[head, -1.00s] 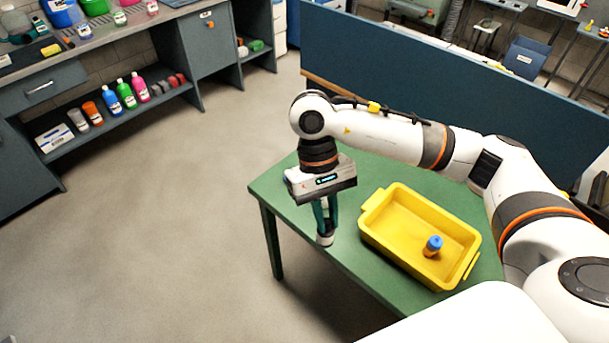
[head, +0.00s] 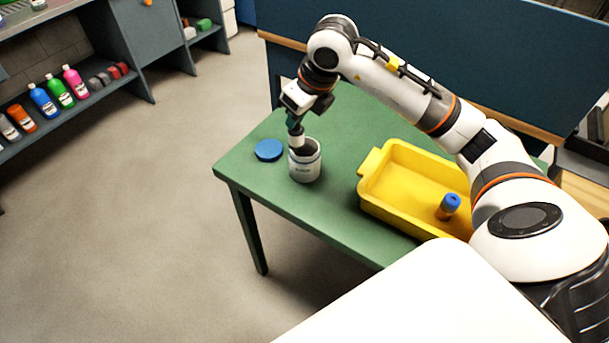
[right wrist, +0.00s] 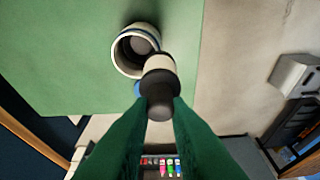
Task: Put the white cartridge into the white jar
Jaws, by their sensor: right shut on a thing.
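My right gripper (head: 296,128) is shut on the white cartridge (head: 297,140), which has dark ends. The white jar (head: 306,168) stands open and upright on the green table, and the cartridge hangs at its mouth, toward the left side. In the right wrist view the cartridge (right wrist: 159,68) sits between the green fingers (right wrist: 159,104) and overlaps the near rim of the jar (right wrist: 122,62). Its far end looks above the rim, off the middle of the opening; I cannot tell the exact height. My left gripper is not in view.
A blue lid (head: 268,150) lies on the green table (head: 250,178) left of the jar. A yellow bin (head: 385,195) to the right holds an orange item with a blue cap (head: 449,206). A dark blue partition (head: 420,45) stands behind the table.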

